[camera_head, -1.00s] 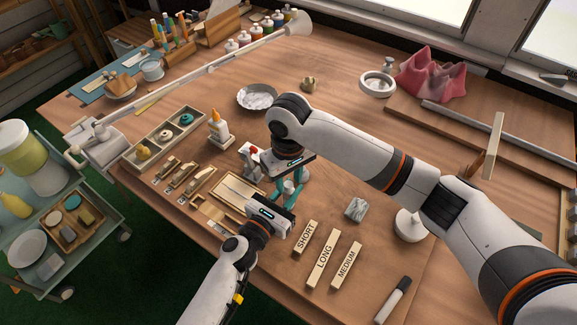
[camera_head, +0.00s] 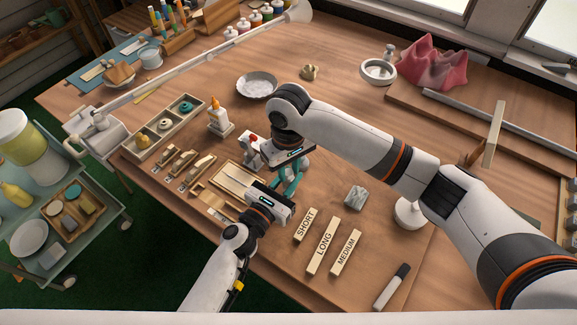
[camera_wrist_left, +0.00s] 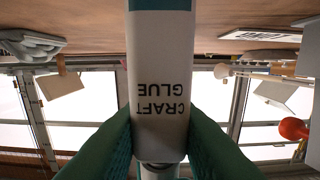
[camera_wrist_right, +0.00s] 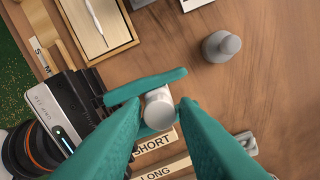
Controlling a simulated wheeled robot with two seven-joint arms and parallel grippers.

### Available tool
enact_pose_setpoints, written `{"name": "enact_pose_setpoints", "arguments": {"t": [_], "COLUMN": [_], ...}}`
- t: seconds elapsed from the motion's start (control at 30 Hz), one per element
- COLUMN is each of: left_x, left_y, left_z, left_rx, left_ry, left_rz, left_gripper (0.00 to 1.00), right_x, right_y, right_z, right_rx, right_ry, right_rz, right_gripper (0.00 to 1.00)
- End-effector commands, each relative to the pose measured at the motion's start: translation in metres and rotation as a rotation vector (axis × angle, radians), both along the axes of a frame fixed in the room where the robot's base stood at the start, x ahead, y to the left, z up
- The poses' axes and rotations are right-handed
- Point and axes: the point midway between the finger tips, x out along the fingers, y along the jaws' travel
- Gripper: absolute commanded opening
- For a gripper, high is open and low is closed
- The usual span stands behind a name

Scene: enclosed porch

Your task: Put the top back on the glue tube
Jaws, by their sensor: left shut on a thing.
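The white glue tube (camera_wrist_left: 160,75), marked CRAFT GLUE, fills the middle of the left wrist view. My left gripper (camera_wrist_left: 160,140) is shut on it and holds it upright above the table. A white round end piece (camera_wrist_right: 158,108) shows between the fingertips of my right gripper (camera_wrist_right: 161,100), just beyond the left gripper's teal finger. I cannot tell whether this is the top or the tube's bare neck. The right fingers stand on either side of it and look slightly apart from it. In the head view the right gripper (camera_head: 287,182) hides most of the tube.
A grey knobbed piece (camera_wrist_right: 220,46) stands on the table beside the grippers. A glue bottle with an orange tip (camera_head: 218,116) stands at the back left.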

Motion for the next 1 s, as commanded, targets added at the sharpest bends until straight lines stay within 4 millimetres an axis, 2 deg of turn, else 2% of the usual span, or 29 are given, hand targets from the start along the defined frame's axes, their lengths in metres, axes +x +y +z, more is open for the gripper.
{"name": "enact_pose_setpoints", "arguments": {"t": [0.03,0.1,0.37,0.47,0.57,0.8,1.0], "left_x": [0.000,0.000,0.000,0.000,0.000,0.000,0.000], "left_y": [0.000,0.000,0.000,0.000,0.000,0.000,0.000], "left_z": [0.000,0.000,0.000,0.000,0.000,0.000,0.000], "left_rx": [0.000,0.000,0.000,0.000,0.000,0.000,0.000], "left_ry": [0.000,0.000,0.000,0.000,0.000,0.000,0.000], "left_rz": [0.000,0.000,0.000,0.000,0.000,0.000,0.000], "left_gripper": [0.00,0.00,0.00,0.00,0.00,0.00,0.00], "right_x": [0.000,0.000,0.000,0.000,0.001,0.001,0.001], "right_y": [0.000,0.000,0.000,0.001,0.001,0.001,0.000], "right_z": [0.000,0.000,0.001,0.006,0.020,0.072,0.106], "right_rx": [0.000,0.000,0.000,0.002,0.003,0.002,0.000], "right_ry": [0.000,0.000,0.000,-0.001,-0.003,-0.003,-0.004], "right_rz": [0.000,0.000,0.000,0.001,0.001,0.001,0.000], "right_gripper": [0.35,0.44,0.44,0.44,0.44,0.44,0.44]}}
